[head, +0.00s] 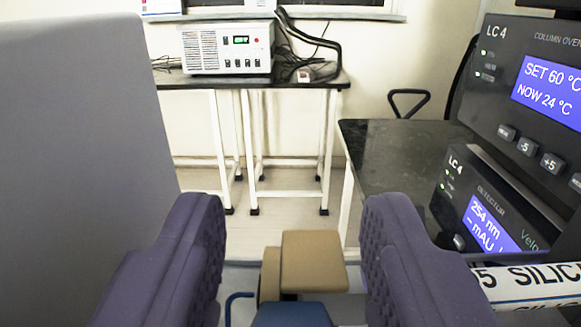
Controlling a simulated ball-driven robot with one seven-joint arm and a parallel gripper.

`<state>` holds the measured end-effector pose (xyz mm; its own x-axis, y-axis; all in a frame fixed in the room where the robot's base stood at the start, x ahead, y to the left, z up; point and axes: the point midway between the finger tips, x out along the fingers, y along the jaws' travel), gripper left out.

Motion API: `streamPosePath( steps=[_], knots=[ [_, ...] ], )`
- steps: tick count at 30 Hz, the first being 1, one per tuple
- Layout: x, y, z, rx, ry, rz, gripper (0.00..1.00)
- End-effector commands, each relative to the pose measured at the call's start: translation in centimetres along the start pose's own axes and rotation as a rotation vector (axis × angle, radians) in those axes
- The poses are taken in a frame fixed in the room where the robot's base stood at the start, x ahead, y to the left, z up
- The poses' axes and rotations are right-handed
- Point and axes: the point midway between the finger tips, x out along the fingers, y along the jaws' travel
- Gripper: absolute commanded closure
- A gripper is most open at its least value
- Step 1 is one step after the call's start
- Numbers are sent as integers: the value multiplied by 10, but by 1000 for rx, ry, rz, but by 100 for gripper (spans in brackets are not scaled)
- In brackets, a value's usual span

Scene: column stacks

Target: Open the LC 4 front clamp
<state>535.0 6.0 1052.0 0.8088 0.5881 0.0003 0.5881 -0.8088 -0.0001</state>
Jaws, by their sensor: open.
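My gripper (294,222) is open, its two purple ridged pads wide apart at the bottom of the view. Between them, low in the picture, is a tan block (314,262) with a blue part (290,315) below it. A thin blue hook (236,298) shows to their left. I cannot tell whether any of these belongs to the LC 4 front clamp. At right stand the LC 4 column oven (495,95), reading SET 60 °C and NOW 24 °C, and below it the LC 4 detector (450,210), reading 254 nm. No part is clearly marked as the clamp.
A white tube labelled SILICA (535,283) lies at lower right, close to the right pad. A large grey panel (75,130) fills the left. A dark-topped bench (395,145) is behind; a white instrument (226,50) stands on a far table (310,86). Floor (285,190) shows between.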

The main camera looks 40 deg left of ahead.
Motion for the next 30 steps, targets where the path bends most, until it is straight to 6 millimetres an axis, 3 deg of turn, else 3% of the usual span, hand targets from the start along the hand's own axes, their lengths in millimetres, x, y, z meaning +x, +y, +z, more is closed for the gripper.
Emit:
streamPosePath(
  steps=[10,16,30],
  knots=[
    [7,0,0,0,0,0,55],
    [6,0,0,0,-1,0,100],
    [10,-1,-7,-3,-109,-1,100]
  ],
)
